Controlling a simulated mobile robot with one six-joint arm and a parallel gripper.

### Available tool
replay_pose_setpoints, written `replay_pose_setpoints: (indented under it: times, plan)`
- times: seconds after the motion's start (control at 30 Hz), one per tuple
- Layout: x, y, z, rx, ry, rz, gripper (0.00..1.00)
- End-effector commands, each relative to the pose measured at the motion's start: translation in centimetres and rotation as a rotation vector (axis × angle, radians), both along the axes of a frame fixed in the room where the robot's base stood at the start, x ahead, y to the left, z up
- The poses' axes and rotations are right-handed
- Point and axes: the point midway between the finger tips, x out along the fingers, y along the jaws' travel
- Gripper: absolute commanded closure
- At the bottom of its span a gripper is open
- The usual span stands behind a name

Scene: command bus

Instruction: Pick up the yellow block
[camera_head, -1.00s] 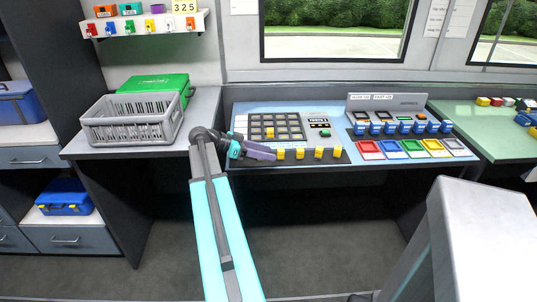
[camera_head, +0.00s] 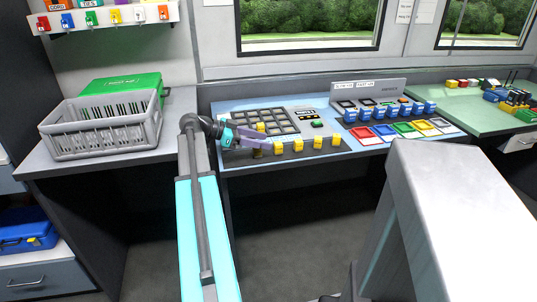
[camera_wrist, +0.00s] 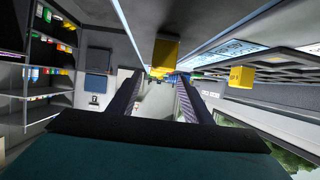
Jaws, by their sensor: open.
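Several yellow blocks stand in a row on the dark front strip of the blue console (camera_head: 236,106). The leftmost yellow block (camera_head: 257,151) is partly hidden by my gripper (camera_head: 262,142) in the head view. Another yellow block (camera_head: 260,127) sits on the grid tray (camera_head: 283,122) behind the gripper. In the wrist view my gripper (camera_wrist: 158,82) has its two fingers well apart with nothing held. A near yellow block (camera_wrist: 166,52) shows above the gap, and more blocks show small beyond the fingertips. The tray's yellow block (camera_wrist: 241,77) shows at right.
A grey crate (camera_head: 105,131) and a green case stand on the counter at left. Blue pieces and coloured square trays (camera_head: 405,130) occupy the console's right side. A green table (camera_head: 475,125) with small items is farther right. A window wall closes off the back.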

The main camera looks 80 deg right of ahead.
Motion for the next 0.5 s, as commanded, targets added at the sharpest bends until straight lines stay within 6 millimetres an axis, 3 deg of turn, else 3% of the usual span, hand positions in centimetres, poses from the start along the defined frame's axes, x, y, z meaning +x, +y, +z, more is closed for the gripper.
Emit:
replay_pose_setpoints:
  times: [0.5]
  plan:
    - [-0.57, -0.11, -0.18, -0.007, -0.001, -0.008, 0.55]
